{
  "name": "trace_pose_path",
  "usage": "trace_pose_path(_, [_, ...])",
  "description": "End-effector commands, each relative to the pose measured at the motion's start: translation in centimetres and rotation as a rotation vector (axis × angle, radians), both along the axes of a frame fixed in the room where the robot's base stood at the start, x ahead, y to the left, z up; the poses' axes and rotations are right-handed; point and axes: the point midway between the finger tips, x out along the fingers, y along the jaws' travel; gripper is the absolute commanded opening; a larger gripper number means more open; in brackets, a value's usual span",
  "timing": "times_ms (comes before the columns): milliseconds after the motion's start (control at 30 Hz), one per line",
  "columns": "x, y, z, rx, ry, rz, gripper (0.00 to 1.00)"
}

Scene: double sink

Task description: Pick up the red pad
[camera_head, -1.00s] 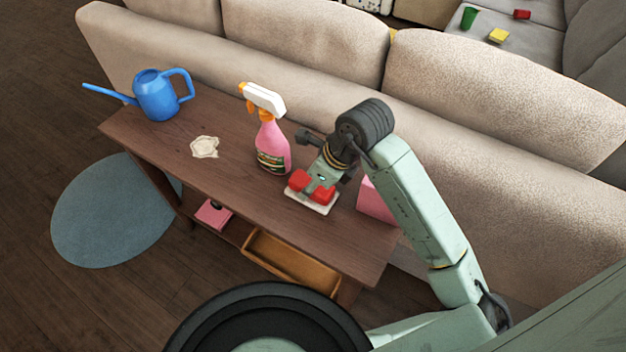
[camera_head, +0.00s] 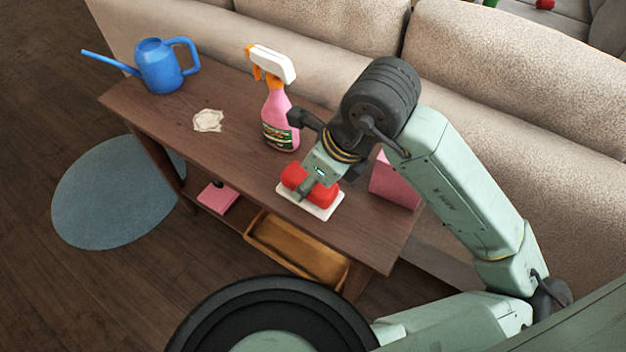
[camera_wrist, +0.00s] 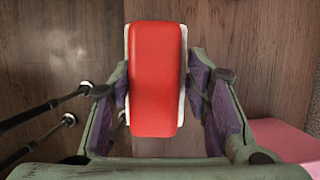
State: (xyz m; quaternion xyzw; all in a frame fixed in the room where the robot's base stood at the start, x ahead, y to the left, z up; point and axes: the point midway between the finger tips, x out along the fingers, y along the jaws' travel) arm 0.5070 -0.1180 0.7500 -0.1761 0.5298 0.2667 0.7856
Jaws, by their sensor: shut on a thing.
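The red pad (camera_head: 323,196) is a rounded block on a flat white rectangular base (camera_head: 318,211) on the brown wooden table. My gripper (camera_head: 306,188) reaches down over it from the right and hides its middle in the head view. In the wrist view the red pad (camera_wrist: 155,80) fills the space between the fingers of my gripper (camera_wrist: 160,95), which are shut on its two long sides. White edges of the base show along the pad. I cannot tell whether the pad is clear of the tabletop.
A pink spray bottle (camera_head: 278,118) stands close to the left of my gripper. A pink block (camera_head: 394,182) stands to the right. A cream flat piece (camera_head: 207,120) and a blue watering can (camera_head: 158,67) are farther left. The sofa (camera_head: 500,70) runs along the back.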

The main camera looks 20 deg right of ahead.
Motion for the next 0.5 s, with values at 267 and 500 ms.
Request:
trace_pose_path(267, [-0.9, 0.9, -1.0, -0.005, -0.005, 0.004, 0.17])
trace_pose_path(500, [-3.2, 2.8, 0.6, -0.005, -0.011, 0.015, 0.17])
